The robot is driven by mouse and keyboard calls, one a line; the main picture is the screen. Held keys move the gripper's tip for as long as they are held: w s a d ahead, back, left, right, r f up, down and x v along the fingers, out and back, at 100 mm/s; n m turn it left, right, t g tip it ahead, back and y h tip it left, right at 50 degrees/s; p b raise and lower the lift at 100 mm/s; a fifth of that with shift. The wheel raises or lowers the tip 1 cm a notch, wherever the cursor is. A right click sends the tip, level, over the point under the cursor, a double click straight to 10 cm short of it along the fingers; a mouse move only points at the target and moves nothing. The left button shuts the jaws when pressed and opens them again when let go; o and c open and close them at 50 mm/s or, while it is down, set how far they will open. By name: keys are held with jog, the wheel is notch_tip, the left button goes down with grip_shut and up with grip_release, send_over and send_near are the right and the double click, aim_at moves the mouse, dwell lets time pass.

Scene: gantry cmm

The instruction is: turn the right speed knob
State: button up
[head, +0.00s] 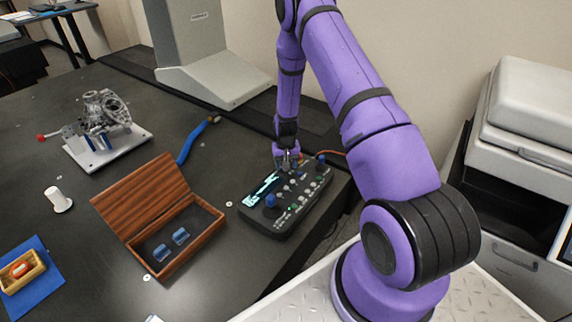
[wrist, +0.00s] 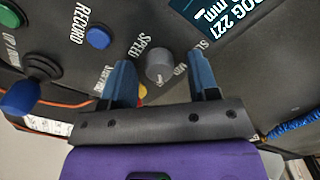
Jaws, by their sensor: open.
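The grey speed knob (wrist: 159,66) shows in the wrist view on the dark control box, beside the printed word SPEED. My gripper (wrist: 161,72) is open, with one blue finger on each side of the knob and a visible gap to each. I cannot tell how far down the fingers reach. In the head view my gripper (head: 287,162) points down over the far part of the control box (head: 277,228) and hides what lies under it.
The box carries a lit screen (head: 262,189), a blue joystick (head: 270,200) and several buttons, including a blue one (wrist: 98,37). An open wooden case (head: 143,212) lies to the left. A metal part on a plate (head: 108,147) stands farther back.

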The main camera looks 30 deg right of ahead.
jog(key=shift+r, duration=0.1)
notch_tip(320, 180, up, 11)
jog(key=shift+f, duration=0.2)
jog(key=shift+r, duration=0.1)
dwell(0.6)
jog(key=s+a+r+n+t, duration=0.1)
jog(key=s+a+r, duration=0.2)
jog(key=r, duration=0.7)
jog(key=s+a+r+t, duration=0.1)
jog(key=s+a+r, duration=0.2)
jog(key=r, duration=0.6)
jog(key=s+a+r+n, duration=0.1)
jog(key=s+a+r, duration=0.2)
jog(key=r, duration=0.7)
jog(key=s+a+r+n+t, duration=0.1)
jog(key=s+r, duration=0.3)
jog(key=s, duration=0.4)
jog(key=s+a+r+n+t, duration=0.1)
jog(key=s+a+r, duration=0.2)
jog(key=s, duration=0.6)
jog(key=s+a+r+t, duration=0.1)
jog(key=s+a+r, duration=0.1)
jog(key=s+r, duration=0.3)
jog(key=s, duration=0.3)
jog(key=shift+s+a+r+n, duration=0.2)
jog(key=shift+s+r+n, duration=0.1)
jog(key=shift+n, duration=0.1)
